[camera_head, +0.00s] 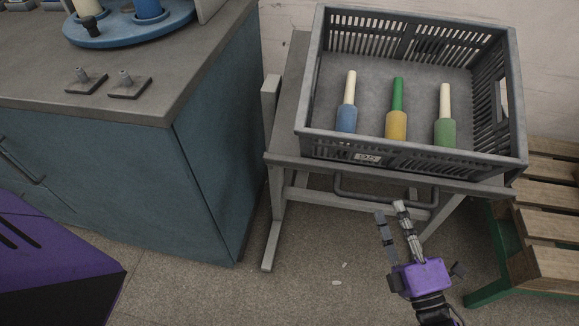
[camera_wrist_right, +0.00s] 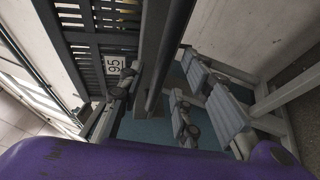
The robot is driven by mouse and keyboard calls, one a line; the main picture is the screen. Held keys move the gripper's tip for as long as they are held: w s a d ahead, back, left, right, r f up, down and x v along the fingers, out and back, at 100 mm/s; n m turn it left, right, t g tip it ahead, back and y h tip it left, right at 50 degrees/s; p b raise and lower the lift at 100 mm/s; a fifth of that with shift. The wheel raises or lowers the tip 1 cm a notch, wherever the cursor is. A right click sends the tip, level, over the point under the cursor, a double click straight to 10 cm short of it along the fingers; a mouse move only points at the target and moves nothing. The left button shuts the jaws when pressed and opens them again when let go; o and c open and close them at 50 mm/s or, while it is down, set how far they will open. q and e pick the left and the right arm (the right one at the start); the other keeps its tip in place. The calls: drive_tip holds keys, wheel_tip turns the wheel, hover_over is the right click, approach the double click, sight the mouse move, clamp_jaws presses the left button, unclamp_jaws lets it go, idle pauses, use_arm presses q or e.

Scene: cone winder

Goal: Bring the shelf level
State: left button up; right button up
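The shelf (camera_head: 286,110) is a grey top on a grey leg frame. Its front edge runs lower toward the right in the head view; I cannot tell how much is real tilt. A grey bar handle (camera_head: 360,200) hangs under its front edge. A grey slatted crate (camera_head: 311,100) stands on the shelf and holds a blue, a yellow and a green cone-topped bobbin. My right gripper (camera_head: 389,208) is open and empty at the handle. In the right wrist view the dark bar (camera_wrist_right: 172,50) runs between its spread fingers; contact cannot be told. My left gripper is not in view.
A blue cabinet (camera_head: 215,150) with a grey worktop stands left of the shelf. The worktop bears two small pegged plates and a round blue turntable (camera_head: 125,30). A wooden slatted pallet (camera_head: 555,205) on a green frame stands at right. The floor before the shelf is mostly clear.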

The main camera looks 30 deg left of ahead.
sight(390, 199)
drive_tip(key=x, duration=0.4)
drive_tip(key=shift+f, duration=0.1)
drive_tip(key=shift+w, duration=0.1)
drive_tip(key=shift+c, duration=0.6)
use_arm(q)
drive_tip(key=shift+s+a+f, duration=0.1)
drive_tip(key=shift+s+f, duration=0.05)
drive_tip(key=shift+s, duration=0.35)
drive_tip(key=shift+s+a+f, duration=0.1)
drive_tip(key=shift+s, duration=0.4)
use_arm(e)
clamp_jaws()
